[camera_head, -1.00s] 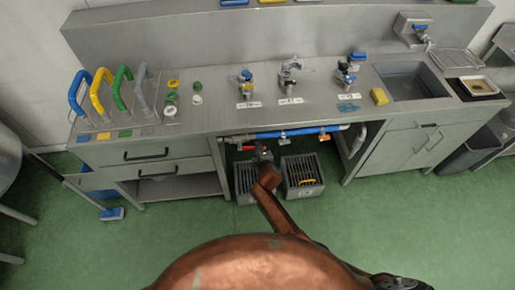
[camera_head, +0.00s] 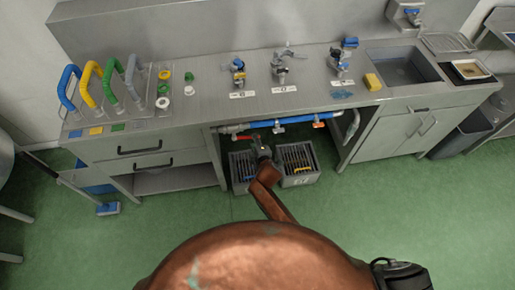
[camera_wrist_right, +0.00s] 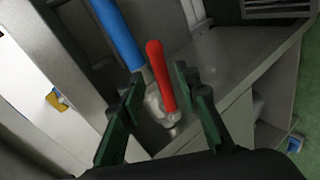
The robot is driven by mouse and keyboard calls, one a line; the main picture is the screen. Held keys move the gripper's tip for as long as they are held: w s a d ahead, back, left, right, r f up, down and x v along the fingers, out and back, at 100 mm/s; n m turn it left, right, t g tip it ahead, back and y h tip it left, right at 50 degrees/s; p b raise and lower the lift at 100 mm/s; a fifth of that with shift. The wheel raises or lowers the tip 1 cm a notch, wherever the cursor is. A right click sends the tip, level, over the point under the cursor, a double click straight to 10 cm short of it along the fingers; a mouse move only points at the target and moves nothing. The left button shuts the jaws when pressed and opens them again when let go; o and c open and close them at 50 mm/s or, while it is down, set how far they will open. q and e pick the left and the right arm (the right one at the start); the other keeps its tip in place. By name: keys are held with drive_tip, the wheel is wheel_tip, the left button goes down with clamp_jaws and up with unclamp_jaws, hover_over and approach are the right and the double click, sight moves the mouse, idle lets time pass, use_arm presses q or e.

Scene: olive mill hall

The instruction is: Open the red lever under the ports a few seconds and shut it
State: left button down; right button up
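The red lever (camera_head: 242,137) sits on the valve of the pipe under the counter, below the ports. In the right wrist view the red lever (camera_wrist_right: 160,72) points up between my fingers, with its lower end at a pale metal valve body (camera_wrist_right: 158,108). My right gripper (camera_head: 260,150) is just right of and below the lever in the head view. In the wrist view my right gripper (camera_wrist_right: 159,84) is open, one dark green finger on each side of the lever. I cannot tell whether either finger touches it. My left gripper is not in view.
Grey slatted crates (camera_head: 298,181) stand on the floor below. The cabinet with drawers (camera_head: 150,153) bounds the space on the left.

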drive_tip(key=v, duration=0.6)
drive_tip(key=shift+s, duration=0.3)
drive_tip(key=shift+r, duration=0.1)
drive_tip(key=s+d+f+m+g+h, duration=0.1)
drive_tip(key=s+d+f+m+g, duration=0.15)
drive_tip(key=s+d+f, duration=0.65)
drive_tip(key=s+d+f+m+g, duration=0.1)
drive_tip(key=s+f+m+g, duration=0.3)
drive_tip(key=f, duration=1)
drive_tip(key=s+d+f+m+t+h, duration=0.1)
drive_tip(key=s+d+f, duration=0.4)
drive_tip(key=s+f, duration=0.5)
drive_tip(key=s+d+f+m+g, duration=0.2)
drive_tip(key=s+d+f+m, duration=0.1)
drive_tip(key=s, duration=0.9)
drive_tip(key=s+d+f+m+g, duration=0.2)
drive_tip(key=s+d+f, duration=0.4)
drive_tip(key=s, duration=0.7)
drive_tip(key=s+d+f+m+g, duration=0.2)
drive_tip(key=s+d+f+m, duration=0.2)
drive_tip(key=s+f, duration=0.4)
drive_tip(key=s, duration=0.4)
drive_tip(key=shift+s+d+h, duration=0.3)
drive_tip(key=shift+s+d, duration=0.05)
drive_tip(key=shift+s, duration=0.05)
drive_tip(key=shift+w, duration=0.1)
